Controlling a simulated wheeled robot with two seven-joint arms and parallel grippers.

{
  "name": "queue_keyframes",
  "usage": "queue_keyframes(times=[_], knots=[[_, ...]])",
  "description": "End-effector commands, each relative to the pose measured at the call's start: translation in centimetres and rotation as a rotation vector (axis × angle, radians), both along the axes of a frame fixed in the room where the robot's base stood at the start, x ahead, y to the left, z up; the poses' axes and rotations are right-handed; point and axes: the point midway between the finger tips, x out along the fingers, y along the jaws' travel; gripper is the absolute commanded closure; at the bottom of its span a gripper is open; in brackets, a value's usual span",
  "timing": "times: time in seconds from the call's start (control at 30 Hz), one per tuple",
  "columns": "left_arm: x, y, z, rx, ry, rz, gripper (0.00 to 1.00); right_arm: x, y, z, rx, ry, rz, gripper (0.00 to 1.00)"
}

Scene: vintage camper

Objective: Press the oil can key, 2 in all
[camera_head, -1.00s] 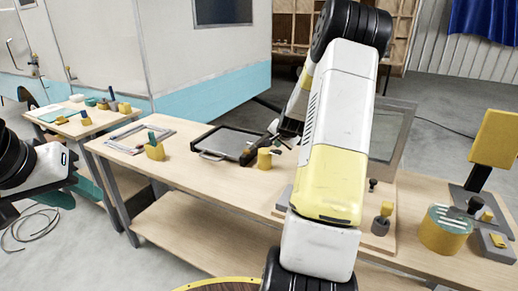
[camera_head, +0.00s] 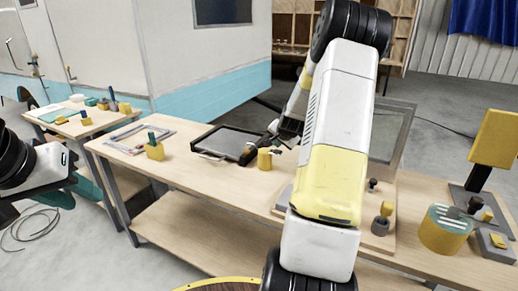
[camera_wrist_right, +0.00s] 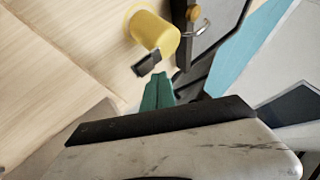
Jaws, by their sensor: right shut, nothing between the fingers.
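A small yellow can (camera_head: 264,158) stands on the middle of the wooden workbench, beside a dark tray. It also shows in the right wrist view (camera_wrist_right: 153,30). A dark flat tab (camera_wrist_right: 147,62), likely the key, sticks out at the can's near side. My right gripper's teal fingers (camera_wrist_right: 157,92) are shut and empty, just short of the tab in that view; I cannot tell whether they touch it. In the head view the right forearm hides part of the bench. My left gripper (camera_head: 60,192) is low at the left edge, away from the bench, and its jaws are unclear.
A dark framed tray (camera_head: 228,143) lies left of the can. A yellow holder (camera_head: 155,152) stands further left. At right are a large yellow tin (camera_head: 443,232) and a yellow lamp-like stand (camera_head: 494,138). Bare bench top lies in front of the tray.

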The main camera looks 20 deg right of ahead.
Motion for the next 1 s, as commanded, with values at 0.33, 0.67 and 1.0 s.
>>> queue_keyframes(times=[0.33, 0.67, 1.0], knots=[[0.00, 0.00, 0.00, 0.000, 0.000, 0.000, 0.64, 0.00, 0.00, -0.02, 0.000, 0.000, 0.000, 1.00], [0.00, 0.00, 0.00, 0.000, 0.000, 0.000, 0.64, -0.02, -0.01, -0.82, -0.001, -0.001, -0.001, 1.00], [0.00, 0.00, 0.00, 0.000, 0.000, 0.000, 0.64, -0.01, -0.01, -0.85, 0.000, 0.000, 0.000, 1.00]])
